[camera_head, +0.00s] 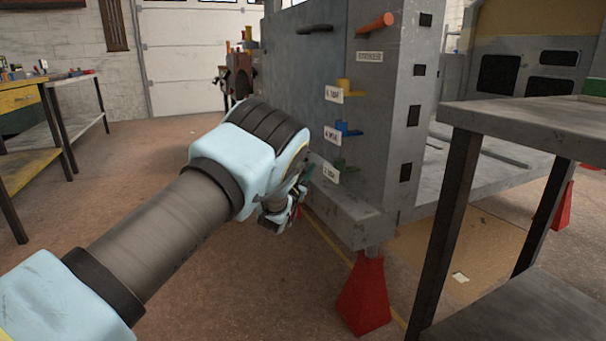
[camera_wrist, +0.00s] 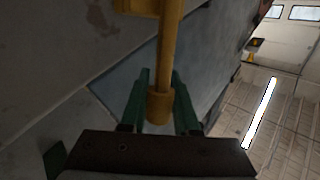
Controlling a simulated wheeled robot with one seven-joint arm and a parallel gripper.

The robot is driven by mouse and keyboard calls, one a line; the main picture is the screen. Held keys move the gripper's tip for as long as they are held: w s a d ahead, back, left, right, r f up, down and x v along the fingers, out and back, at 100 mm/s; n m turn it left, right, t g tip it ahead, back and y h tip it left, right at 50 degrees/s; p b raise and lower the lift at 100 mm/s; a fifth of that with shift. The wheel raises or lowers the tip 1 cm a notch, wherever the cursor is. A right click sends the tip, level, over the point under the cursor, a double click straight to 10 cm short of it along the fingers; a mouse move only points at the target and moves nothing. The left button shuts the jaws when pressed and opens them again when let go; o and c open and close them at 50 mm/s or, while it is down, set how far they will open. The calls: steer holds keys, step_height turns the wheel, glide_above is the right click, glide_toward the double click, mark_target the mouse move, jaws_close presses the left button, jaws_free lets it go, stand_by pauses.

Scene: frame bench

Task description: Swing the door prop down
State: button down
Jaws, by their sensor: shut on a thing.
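The door prop (camera_wrist: 169,50) shows in the wrist view as a yellow rod with a thicker end, reaching down from a yellow block at the top. My gripper (camera_wrist: 158,98) has its two green fingers on either side of that thick end and is shut on it. In the head view my gripper (camera_head: 292,205) is low beside the grey frame's left face, below the lowest label. The prop is hidden there behind my wrist and hand.
A grey table (camera_head: 530,122) stands at right, a workbench (camera_head: 50,88) at left. The floor left of the frame is clear.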

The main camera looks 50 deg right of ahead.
steer(key=shift+s+a+f+m+h+b, duration=0.25)
steer(key=shift+s+m+h+b, duration=0.2)
steer(key=shift+m+b, duration=0.15)
steer(key=shift+s+a+f+m+h+b, duration=0.2)
steer(key=shift+s+m+h+b, duration=0.15)
steer(key=shift+s+m+b, duration=0.2)
steer(key=c, duration=0.6)
jaws_free()
steer(key=shift+c, duration=0.2)
steer(key=p+v, duration=0.2)
steer(key=v, duration=0.8)
steer(key=shift+a, duration=0.35)
steer(key=shift+f, duration=0.1)
steer(key=shift+c, duration=0.2)
